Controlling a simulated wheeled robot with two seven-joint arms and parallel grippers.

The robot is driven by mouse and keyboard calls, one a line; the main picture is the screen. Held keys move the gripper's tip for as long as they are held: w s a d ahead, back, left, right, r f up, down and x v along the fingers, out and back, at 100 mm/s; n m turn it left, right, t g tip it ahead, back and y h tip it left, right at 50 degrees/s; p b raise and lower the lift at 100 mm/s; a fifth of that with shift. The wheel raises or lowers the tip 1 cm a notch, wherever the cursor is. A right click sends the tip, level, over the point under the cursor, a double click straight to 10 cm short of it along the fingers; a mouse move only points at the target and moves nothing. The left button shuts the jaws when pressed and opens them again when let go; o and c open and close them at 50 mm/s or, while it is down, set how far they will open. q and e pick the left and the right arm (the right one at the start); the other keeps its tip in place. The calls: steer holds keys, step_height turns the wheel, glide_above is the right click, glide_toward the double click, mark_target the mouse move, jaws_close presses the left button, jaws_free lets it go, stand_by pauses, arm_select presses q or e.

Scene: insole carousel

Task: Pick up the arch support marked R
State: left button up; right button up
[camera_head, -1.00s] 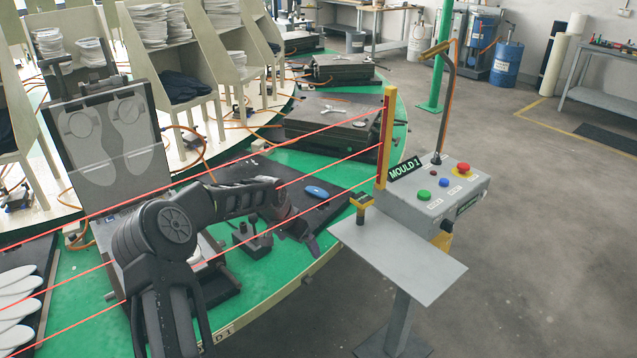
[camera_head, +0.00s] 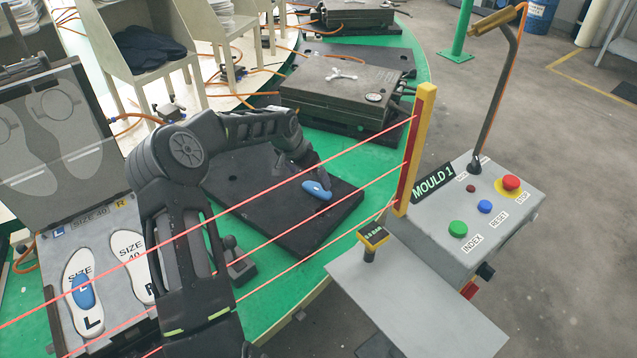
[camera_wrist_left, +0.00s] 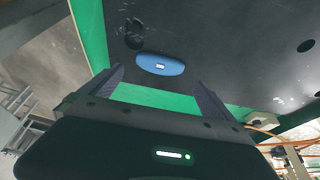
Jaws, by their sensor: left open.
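A blue oval arch support (camera_head: 316,189) lies on a black mat (camera_head: 250,215) on the green carousel top. In the left wrist view it is the blue pad (camera_wrist_left: 161,64) with a small white mark too small to read. My left gripper (camera_head: 306,166) is just above and behind it, pointing down. In the wrist view the open fingers (camera_wrist_left: 159,78) stand either side of the support, which lies just beyond their tips, untouched as far as I can see. Another blue arch support (camera_head: 82,291) sits on the white insole marked L. My right gripper is not in view.
The open mould (camera_head: 60,322) holds white L and R insoles, partly behind my arm. A small black post (camera_head: 238,262) stands beside the mat. Red beams run to a yellow post (camera_head: 417,150) by the MOULD 1 control box (camera_head: 480,215). A closed mould (camera_head: 340,95) is behind.

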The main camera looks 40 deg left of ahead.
mark_target(317, 189)
arm_select(q)
steer(key=shift+s, duration=0.1)
steer(key=shift+p+x, duration=0.3)
steer(key=shift+x, duration=1.05)
steer(key=shift+w+f+p, duration=0.4)
steer(key=shift+f+p, duration=0.1)
steer(key=shift+p+x, duration=0.6)
steer(key=shift+x, duration=1.35)
steer(key=shift+c, duration=0.6)
steer(key=c, duration=0.9)
